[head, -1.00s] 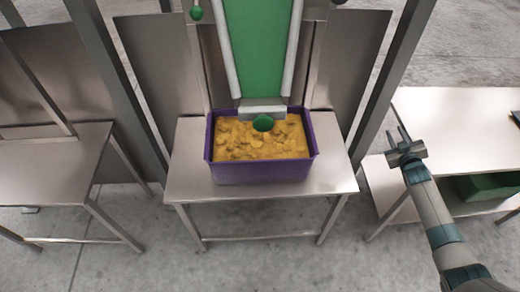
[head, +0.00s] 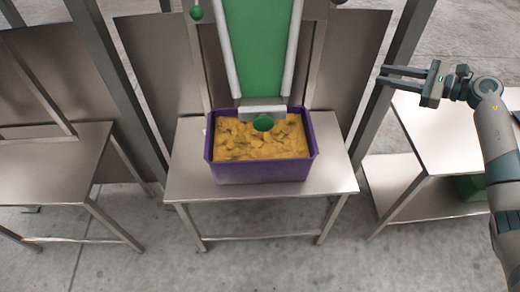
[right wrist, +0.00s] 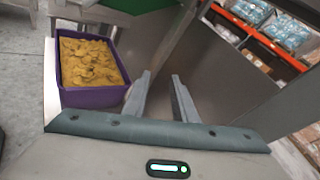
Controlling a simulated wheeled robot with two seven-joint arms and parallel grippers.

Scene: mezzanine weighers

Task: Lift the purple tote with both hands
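The purple tote (head: 262,171) stands upright on a steel stand in the middle of the head view, filled with yellow-brown chunky pieces. It also shows at the left in the right wrist view (right wrist: 92,97). My right gripper (head: 380,76) is to the right of the tote and apart from it, raised, with its fingers pointing left. In the right wrist view its two fingers (right wrist: 160,98) are spread with nothing between them. My left gripper is in neither view.
The steel stand (head: 185,183) carries the tote. A green chute (head: 258,45) ends right over the tote's back. Steel posts (head: 385,95) rise on both sides. A steel table (head: 50,160) is at left and a white-topped shelf table (head: 435,130) at right.

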